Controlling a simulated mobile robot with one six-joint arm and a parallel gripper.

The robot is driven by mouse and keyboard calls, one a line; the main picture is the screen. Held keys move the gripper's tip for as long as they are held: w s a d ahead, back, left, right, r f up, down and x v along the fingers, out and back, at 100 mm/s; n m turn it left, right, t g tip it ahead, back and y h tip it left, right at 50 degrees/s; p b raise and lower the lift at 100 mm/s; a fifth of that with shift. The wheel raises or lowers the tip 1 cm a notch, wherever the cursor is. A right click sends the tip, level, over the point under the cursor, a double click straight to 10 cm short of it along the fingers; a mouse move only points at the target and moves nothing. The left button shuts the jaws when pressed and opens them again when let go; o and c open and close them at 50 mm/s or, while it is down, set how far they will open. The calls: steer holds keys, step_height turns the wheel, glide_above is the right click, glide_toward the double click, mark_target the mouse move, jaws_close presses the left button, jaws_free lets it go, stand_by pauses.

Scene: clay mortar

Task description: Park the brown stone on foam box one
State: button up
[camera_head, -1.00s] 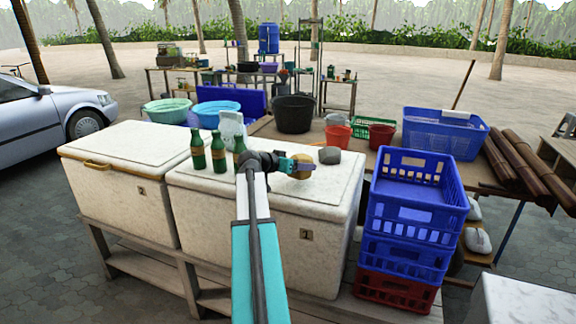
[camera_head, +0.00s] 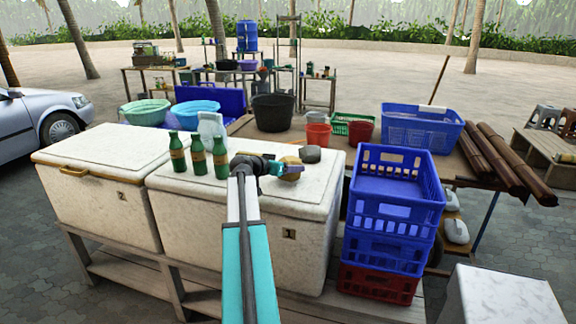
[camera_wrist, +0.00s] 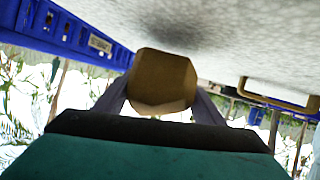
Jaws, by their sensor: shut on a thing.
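My gripper (camera_head: 284,169) is shut on the brown stone (camera_head: 291,173), a tan, faceted lump. It is over the right part of the lid of foam box one (camera_head: 250,203), the white box marked 1. In the wrist view, the brown stone (camera_wrist: 162,80) sits between the two fingers, with the pale lid (camera_wrist: 225,35) and a soft shadow beside it. The stone is close to the lid; I cannot tell whether it touches.
A grey stone (camera_head: 310,154) lies on the lid just behind the brown stone. Green bottles (camera_head: 199,155) stand left of my gripper. Foam box two (camera_head: 95,180) is at left, stacked blue crates (camera_head: 392,212) at right. The lid's front is clear.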

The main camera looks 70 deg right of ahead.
steer(key=shift+f+p, duration=0.3)
steer(key=shift+f, duration=0.65)
steer(key=shift+f, duration=0.1)
steer(key=o, duration=2)
steer(key=shift+f, duration=0.1)
steer(key=b+v, duration=0.2)
steer(key=v, duration=1)
steer(key=shift+b, duration=0.35)
steer(key=shift+r, duration=0.2)
